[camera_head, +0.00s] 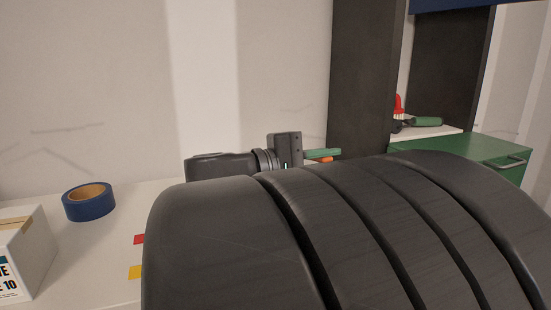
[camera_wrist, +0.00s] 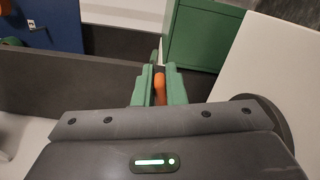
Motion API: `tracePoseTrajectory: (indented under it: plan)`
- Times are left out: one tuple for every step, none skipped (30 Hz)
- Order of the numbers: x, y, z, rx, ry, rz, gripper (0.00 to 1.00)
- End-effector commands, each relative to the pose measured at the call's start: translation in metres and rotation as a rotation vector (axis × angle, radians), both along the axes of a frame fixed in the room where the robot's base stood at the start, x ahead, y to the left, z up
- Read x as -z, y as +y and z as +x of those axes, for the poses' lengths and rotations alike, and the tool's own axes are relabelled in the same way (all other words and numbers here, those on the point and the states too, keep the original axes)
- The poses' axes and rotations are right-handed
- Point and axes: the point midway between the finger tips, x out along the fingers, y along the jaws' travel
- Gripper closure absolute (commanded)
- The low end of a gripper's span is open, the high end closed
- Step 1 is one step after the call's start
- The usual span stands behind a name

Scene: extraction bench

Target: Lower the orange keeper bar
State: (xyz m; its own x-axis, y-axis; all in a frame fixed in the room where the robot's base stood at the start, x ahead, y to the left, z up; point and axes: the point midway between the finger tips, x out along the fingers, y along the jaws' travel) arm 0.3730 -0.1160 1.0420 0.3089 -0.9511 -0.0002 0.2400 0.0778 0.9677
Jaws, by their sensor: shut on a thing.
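The orange keeper bar (camera_wrist: 160,88) shows in the wrist view as a short, rounded orange piece between the two green fingers of my gripper (camera_wrist: 158,76). My gripper is shut on it. In the head view my gripper (camera_head: 325,154) is beside the dark upright post, and only a small orange bit of the keeper bar (camera_head: 326,159) shows at the fingers. My own dark arm covers the lower middle of the head view and hides most of what is below the gripper. What the bar is fixed to cannot be seen.
A dark post (camera_head: 366,80) stands just behind the gripper. A green cabinet (camera_head: 475,152) is at the right, with a green-handled tool (camera_head: 427,122) and a red-topped item (camera_head: 399,105) near it. Blue tape (camera_head: 89,202) and a white box (camera_head: 24,256) lie on the white bench at left.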

Motion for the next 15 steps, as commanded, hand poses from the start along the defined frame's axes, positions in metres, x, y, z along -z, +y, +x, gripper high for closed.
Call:
tracePoseTrajectory:
  plan:
    - [-0.0003, 0.0, 0.0001, 0.0, 0.0, 0.0, 1.0]
    - [-0.0003, 0.0, 0.0001, 0.0, 0.0, 0.0, 1.0]
    - [-0.0003, 0.0, 0.0001, 0.0, 0.0, 0.0, 1.0]
    - [-0.0003, 0.0, 0.0001, 0.0, 0.0, 0.0, 1.0]
    - [-0.0003, 0.0, 0.0001, 0.0, 0.0, 0.0, 0.83]
    - [-0.0003, 0.0, 0.0001, 0.0, 0.0, 0.0, 0.76]
    - [-0.0003, 0.0, 0.0001, 0.0, 0.0, 0.0, 0.7]
    - [-0.0003, 0.0001, 0.0002, 0.0, 0.0, 0.0, 0.67]
    - [-0.0003, 0.0001, 0.0002, 0.0, 0.0, 0.0, 0.67]
    - [-0.0003, 0.0001, 0.0002, 0.0, 0.0, 0.0, 0.67]
    - [-0.0003, 0.0001, 0.0002, 0.0, 0.0, 0.0, 0.67]
    - [-0.0002, 0.0, 0.0001, 0.0, 0.0, 0.0, 0.67]
    - [-0.0002, 0.0, 0.0001, 0.0, 0.0, 0.0, 0.67]
    - [-0.0002, 0.0, 0.0001, 0.0, 0.001, 0.0, 0.67]
    - [-0.0002, 0.0001, 0.0001, 0.0, 0.001, 0.0, 0.67]
